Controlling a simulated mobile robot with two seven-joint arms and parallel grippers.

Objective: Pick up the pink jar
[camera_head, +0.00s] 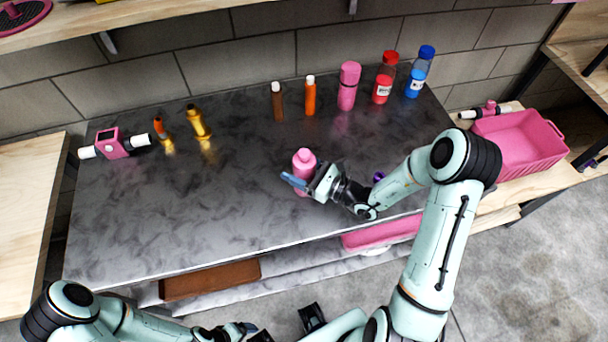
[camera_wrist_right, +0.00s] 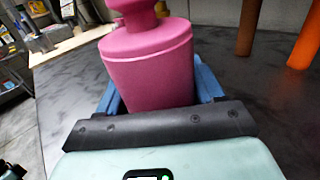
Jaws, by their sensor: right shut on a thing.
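The pink jar (camera_head: 304,160) has a rounded shoulder and a narrower top, and is upright near the middle of the dark marbled counter. My right gripper (camera_head: 297,182) comes from the right with its blue fingers around the jar's lower body and is shut on it. In the right wrist view the jar (camera_wrist_right: 150,65) sits between the two blue fingers, tilted slightly in the picture. I cannot tell whether its base touches the counter. My left gripper (camera_head: 240,329) is low at the bottom edge, away from the counter top, and its fingers are too small to read.
Behind stand a brown bottle (camera_head: 277,102), an orange bottle (camera_head: 310,97), a pink bottle (camera_head: 348,86), a red-capped jar (camera_head: 384,78) and a blue-capped jar (camera_head: 420,72). Gold fittings (camera_head: 198,124) and a pink-white filter (camera_head: 112,144) are left. A pink basket (camera_head: 520,142) is right.

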